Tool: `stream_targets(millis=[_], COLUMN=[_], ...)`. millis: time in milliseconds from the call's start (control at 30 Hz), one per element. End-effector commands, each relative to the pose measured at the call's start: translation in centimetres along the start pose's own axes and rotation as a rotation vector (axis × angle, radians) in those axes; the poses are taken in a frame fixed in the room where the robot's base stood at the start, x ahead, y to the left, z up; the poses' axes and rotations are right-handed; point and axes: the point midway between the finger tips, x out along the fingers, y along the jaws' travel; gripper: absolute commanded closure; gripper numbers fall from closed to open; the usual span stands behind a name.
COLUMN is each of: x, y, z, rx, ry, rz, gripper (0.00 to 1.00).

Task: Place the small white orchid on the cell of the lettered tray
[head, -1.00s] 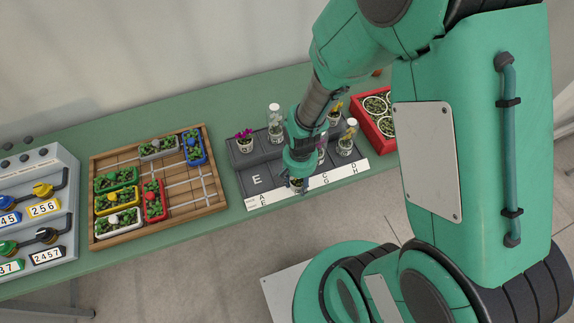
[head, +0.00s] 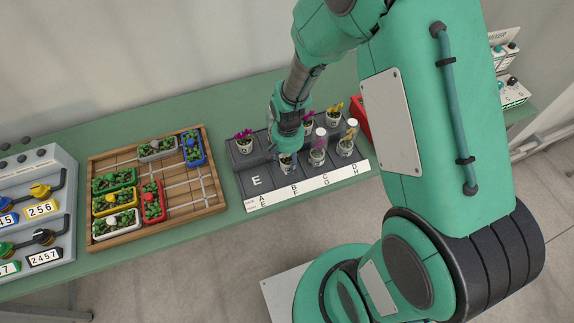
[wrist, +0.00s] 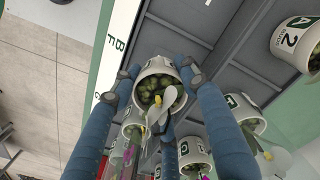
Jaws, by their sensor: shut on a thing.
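The small white orchid (wrist: 168,108) shows in the wrist view in a white pot (wrist: 157,68) with green leaves. My gripper (wrist: 158,80) is shut on this pot, with blue fingers on both sides. In the head view my gripper (head: 287,152) holds the pot (head: 286,167) at the front row of the dark grey lettered tray (head: 232,168), right of the empty cell E (head: 257,182). The strip (wrist: 113,55) beside the pot in the wrist view reads F and B. I cannot tell whether the pot touches the tray.
A wooden tray (head: 190,215) of coloured planters lies left. A red crate (head: 362,122) is partly hidden.

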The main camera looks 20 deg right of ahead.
Motion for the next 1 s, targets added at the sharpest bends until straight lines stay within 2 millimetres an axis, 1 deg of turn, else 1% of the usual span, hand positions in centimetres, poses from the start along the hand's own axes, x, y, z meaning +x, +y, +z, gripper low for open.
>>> stream_targets(millis=[100, 300, 400, 733, 900, 933, 1000], x=[0.1, 2.7, 3.4, 3.6, 4.0, 3.9, 3.9], y=[-0.3, -0.3, -0.3, -0.3, -0.3, -0.3, -0.3], z=[-0.8, -0.7, -0.7, -0.7, -0.7, -0.7, -0.7], rx=[0.000, 0.000, 0.000, 0.000, 0.000, 0.000, 0.000], ry=[0.001, -0.002, 0.000, 0.001, 0.001, 0.001, 0.001], rz=[-0.001, 0.001, 0.000, 0.000, 0.000, 0.000, 0.000], gripper=[0.87, 0.87, 0.87, 0.87, 0.87, 0.51, 0.37])
